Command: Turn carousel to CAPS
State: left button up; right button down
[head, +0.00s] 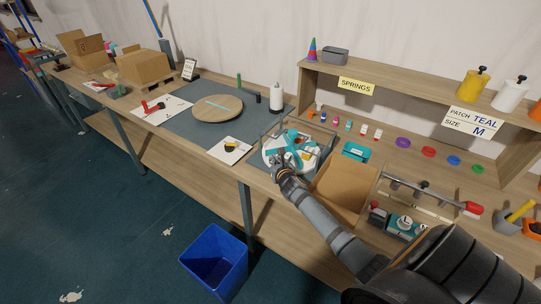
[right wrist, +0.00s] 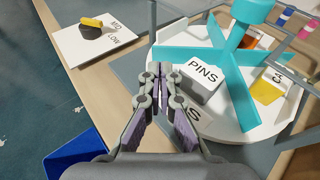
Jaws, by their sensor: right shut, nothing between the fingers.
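The carousel (head: 272,155) is a white round tray with teal dividers, at the front of the bench in the head view. In the right wrist view its teal hub (right wrist: 252,12) and dividers fill the upper right. One compartment holds a grey block labelled PINS (right wrist: 204,76). A partly visible label starting with CA (right wrist: 278,76) is at the right, near a yellow piece (right wrist: 266,92). Another label ending in S (right wrist: 193,114) is partly hidden by my gripper. My right gripper (right wrist: 162,70) is shut and empty, at the carousel's near-left rim; contact cannot be told. My left gripper is out of view.
A dial card (right wrist: 95,35) marked MID and LOW lies left of the carousel. A wooden tray (head: 345,187) stands right of it, with a teal box (head: 356,151) behind. Thin rails run around the carousel. A blue bin (head: 214,260) stands on the floor.

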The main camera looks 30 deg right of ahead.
aim_at(268, 151)
jog(key=x, duration=0.5)
jog(key=shift+a, duration=0.1)
jog(key=shift+b, duration=0.3)
jog(key=shift+w+f+b, duration=0.1)
jog(key=shift+w+b, duration=0.05)
jog(key=shift+b, duration=0.2)
jog(key=shift+w+m+h, duration=0.2)
jog(key=shift+m+h, duration=0.1)
jog(key=shift+b, duration=0.45)
